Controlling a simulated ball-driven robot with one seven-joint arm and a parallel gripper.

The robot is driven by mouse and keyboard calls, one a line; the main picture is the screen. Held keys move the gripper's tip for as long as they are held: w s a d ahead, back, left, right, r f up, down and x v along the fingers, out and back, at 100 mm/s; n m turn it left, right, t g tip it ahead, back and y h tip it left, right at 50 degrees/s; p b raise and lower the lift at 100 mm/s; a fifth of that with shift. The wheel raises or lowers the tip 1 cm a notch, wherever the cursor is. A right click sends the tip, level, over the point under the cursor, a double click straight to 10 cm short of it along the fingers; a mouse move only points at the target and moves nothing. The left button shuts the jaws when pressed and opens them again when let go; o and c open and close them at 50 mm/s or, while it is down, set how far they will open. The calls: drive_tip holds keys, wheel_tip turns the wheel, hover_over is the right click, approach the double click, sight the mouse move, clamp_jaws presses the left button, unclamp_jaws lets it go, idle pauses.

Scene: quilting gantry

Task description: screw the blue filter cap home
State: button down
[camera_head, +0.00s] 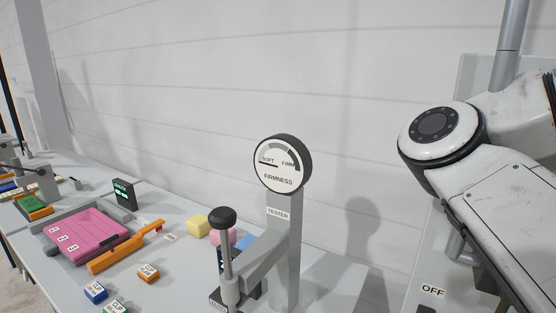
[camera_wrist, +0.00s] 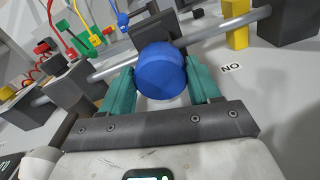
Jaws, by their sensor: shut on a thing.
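The blue filter cap (camera_wrist: 161,72) shows in the wrist view as a round, faceted blue knob in front of a dark block on a grey pipe. My gripper (camera_wrist: 162,82) has its two teal fingers on either side of the cap and is shut on it. The thread behind the cap is hidden, so I cannot tell how far it is screwed on. The head view shows only my white arm at the right; the cap and my gripper are out of that view.
The grey pipe (camera_wrist: 222,32) runs between dark end blocks. Coloured hoses and a yellow block (camera_wrist: 237,38) stand near it, with a NO label (camera_wrist: 231,68) below.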

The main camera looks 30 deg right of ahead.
drive_tip(key=m, duration=0.3)
drive_tip(key=shift+s+a+f, duration=0.1)
drive_tip(key=m, duration=0.3)
drive_tip(key=shift+m, duration=0.4)
drive_tip(key=shift+c, duration=0.9)
unclamp_jaws()
